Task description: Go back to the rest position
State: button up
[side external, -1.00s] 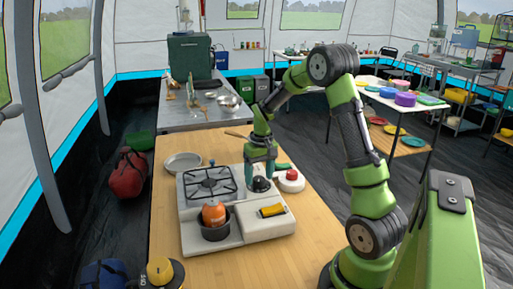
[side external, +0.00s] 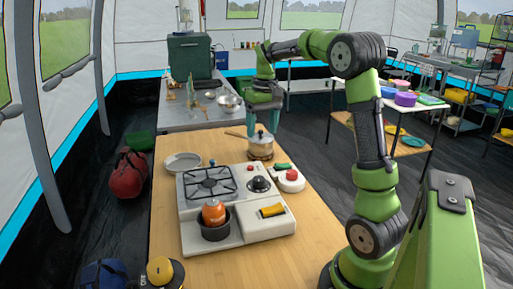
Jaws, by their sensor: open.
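My gripper is beyond the stove and clear of the knob.
A metal plate (side external: 183,162) lies left of the stove. The table's near right part (side external: 310,240) is bare.

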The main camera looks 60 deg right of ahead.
jog(key=s+a+n+t, duration=0.1)
jog(key=s+a+t, duration=0.2)
jog(key=a, duration=1)
jog(key=s+a+r+n+t+y, duration=0.1)
jog(key=s+a+t, duration=0.2)
jog(key=s+a, duration=0.5)
jog(key=a, duration=0.4)
jog(key=shift+s+a+t, duration=0.35)
jog(key=shift+s+t, duration=0.05)
